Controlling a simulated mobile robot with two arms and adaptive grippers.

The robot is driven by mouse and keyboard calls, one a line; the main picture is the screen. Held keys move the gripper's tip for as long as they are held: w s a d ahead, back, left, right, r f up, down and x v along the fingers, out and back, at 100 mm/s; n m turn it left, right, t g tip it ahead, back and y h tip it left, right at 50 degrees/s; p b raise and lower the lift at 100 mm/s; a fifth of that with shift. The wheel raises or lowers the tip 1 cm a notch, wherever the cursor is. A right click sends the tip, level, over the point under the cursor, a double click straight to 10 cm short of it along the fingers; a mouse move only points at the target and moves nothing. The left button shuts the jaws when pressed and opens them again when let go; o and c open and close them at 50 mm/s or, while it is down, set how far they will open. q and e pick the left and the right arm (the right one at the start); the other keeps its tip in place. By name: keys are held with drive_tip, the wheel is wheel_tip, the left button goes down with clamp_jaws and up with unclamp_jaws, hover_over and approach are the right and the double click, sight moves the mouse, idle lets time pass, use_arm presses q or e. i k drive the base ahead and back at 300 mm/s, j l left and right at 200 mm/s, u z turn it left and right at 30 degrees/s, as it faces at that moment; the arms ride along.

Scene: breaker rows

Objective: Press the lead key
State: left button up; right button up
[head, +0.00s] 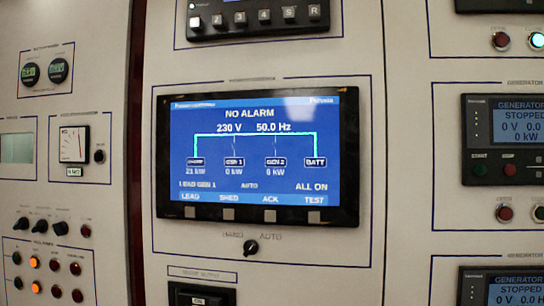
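Similar keys sit under SHED (229,214), ACK (270,215) and TEST (314,217). The screen reads NO ALARM, 230 V, 50.0 Hz, LEAD GEN 1, AUTO and ALL ON. Neither of my grippers is in the head view, and nothing touches the keys.
A HAND/AUTO selector knob (251,247) sits below the screen. A numbered button row (254,17) is above it. Generator controllers (505,140) are at right. Gauges, knobs and lit lamps (36,262) are at left. The space before the screen looks clear.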

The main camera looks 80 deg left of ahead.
sight(190, 212)
drive_tip(key=u, duration=2.8)
